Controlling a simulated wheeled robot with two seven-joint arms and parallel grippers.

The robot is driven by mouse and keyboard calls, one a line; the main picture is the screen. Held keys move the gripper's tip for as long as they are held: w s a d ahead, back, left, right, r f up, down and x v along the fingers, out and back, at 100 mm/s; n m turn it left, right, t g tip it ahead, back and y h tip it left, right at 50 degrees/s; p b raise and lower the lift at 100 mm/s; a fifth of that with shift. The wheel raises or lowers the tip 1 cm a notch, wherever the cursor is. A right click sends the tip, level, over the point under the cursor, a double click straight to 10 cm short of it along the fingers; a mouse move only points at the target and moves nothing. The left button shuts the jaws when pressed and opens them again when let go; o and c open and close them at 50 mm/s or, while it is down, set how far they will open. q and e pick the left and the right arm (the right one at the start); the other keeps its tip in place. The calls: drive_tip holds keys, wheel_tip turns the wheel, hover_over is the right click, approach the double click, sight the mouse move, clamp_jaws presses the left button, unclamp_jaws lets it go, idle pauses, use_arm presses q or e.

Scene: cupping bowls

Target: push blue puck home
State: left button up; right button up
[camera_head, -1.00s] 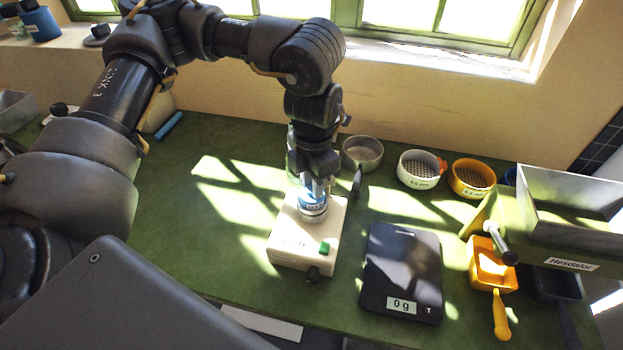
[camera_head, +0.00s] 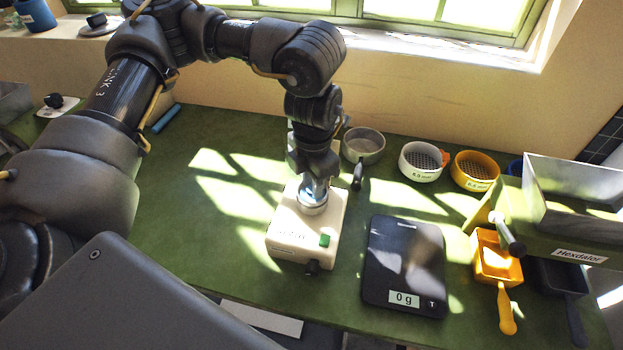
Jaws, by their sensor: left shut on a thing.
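My left gripper (camera_head: 312,188) points straight down over the cream device (camera_head: 285,245), near its back end. It is shut on the blue puck (camera_head: 310,191), and only a small bit of blue shows between the fingers. Just under it is the round metal ring (camera_head: 312,206) on top of the device. The puck is at the ring's mouth; the fingers hide how deep it sits. My right gripper is not in view.
A black scale (camera_head: 404,265) reading 0 g lies to the right of the device. A metal pan (camera_head: 364,146), a white sieve (camera_head: 421,161) and a yellow sieve (camera_head: 474,170) stand behind. An orange scoop (camera_head: 496,260) and a metal hopper (camera_head: 575,200) are at the right.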

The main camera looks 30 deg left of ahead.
use_arm(q)
drive_tip(key=shift+f, duration=0.45)
drive_tip(key=o, duration=1.1)
drive_tip(key=shift+c, duration=0.2)
wheel_tip(320, 180, up, 11)
drive_tip(key=b, duration=0.1)
drive_tip(key=shift+b, duration=0.3)
